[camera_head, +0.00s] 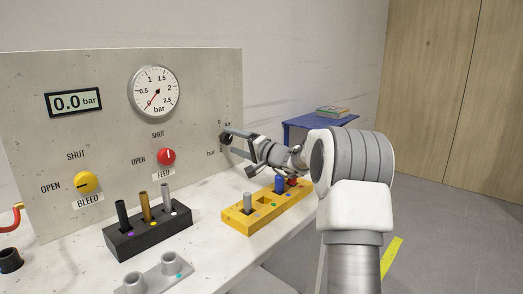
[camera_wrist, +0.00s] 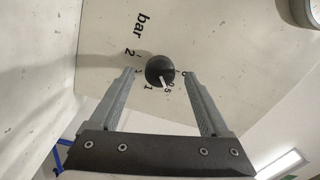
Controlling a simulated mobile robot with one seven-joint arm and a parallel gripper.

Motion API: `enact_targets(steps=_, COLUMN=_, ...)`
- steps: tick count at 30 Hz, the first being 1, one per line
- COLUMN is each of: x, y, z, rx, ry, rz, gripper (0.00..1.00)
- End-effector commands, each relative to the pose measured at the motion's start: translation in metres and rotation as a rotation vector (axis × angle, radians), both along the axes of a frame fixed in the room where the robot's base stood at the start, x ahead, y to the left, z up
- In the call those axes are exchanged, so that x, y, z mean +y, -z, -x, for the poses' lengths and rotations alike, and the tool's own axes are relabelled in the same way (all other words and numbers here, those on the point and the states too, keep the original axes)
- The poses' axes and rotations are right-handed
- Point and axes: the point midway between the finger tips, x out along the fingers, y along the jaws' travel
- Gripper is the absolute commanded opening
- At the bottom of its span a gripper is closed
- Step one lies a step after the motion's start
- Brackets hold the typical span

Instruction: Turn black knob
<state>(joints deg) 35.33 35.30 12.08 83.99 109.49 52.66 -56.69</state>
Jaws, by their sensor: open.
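The black knob (camera_wrist: 160,68) is round with a white pointer line, on the pale panel. In the wrist view its pointer lies between the marks 1 and 0.5 of a printed bar scale. My gripper (camera_wrist: 157,74) is open, with one grey finger on each side of the knob. A gap shows between each finger and the knob; I cannot tell how deep the fingertips reach. In the head view my gripper (camera_head: 237,146) is at the panel's right edge, and the knob is mostly hidden or hard to tell from the fingers.
The panel also carries a yellow BLEED knob (camera_head: 86,182), a red FEED knob (camera_head: 166,156), a dial gauge (camera_head: 154,91) and a display (camera_head: 73,102) reading 0.0 bar. A black rack (camera_head: 148,235) and a yellow rack (camera_head: 262,222) stand on the bench below.

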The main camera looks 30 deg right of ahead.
Motion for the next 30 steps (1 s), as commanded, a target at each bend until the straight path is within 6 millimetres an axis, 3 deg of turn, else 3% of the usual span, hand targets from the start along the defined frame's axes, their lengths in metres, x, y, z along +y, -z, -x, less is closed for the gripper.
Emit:
enact_targets(steps=9, x=-0.032, y=0.0, z=0.072, rx=0.001, ry=0.004, rz=0.0, gripper=0.81)
enact_targets(steps=15, x=-0.047, y=0.002, z=0.108, rx=-0.001, ry=0.002, rz=0.0, gripper=0.81)
enact_targets(steps=21, x=-0.054, y=0.003, z=0.125, rx=-0.002, ry=0.002, rz=0.0, gripper=0.81)
enact_targets(steps=30, x=-0.055, y=0.004, z=0.128, rx=-0.002, ry=0.0, rz=-0.001, gripper=0.81)
